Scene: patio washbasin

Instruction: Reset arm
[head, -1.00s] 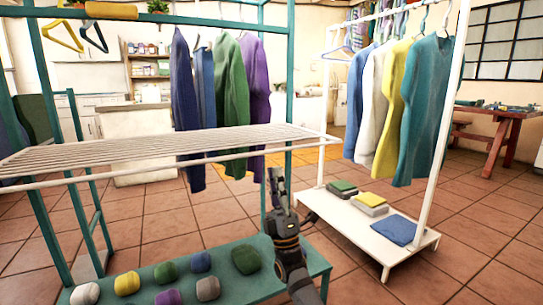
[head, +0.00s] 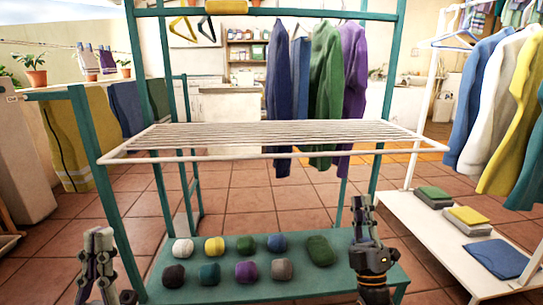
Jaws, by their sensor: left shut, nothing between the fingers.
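My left gripper (head: 97,240) is at the lower left, pointing up, in front of the rack's left post. It is shut and empty. My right gripper (head: 361,205) points up in front of the right part of the green lower shelf. Its fingers are seen nearly edge-on, so I cannot tell whether they are open or shut. No object shows in it.
A teal rack has a white slatted shelf (head: 280,138), hanging garments (head: 325,90) and a green lower shelf (head: 210,290) with several rolled cloths (head: 245,271). A white rack base (head: 435,235) holds folded cloths at right. Tiled floor (head: 90,205) is clear at left.

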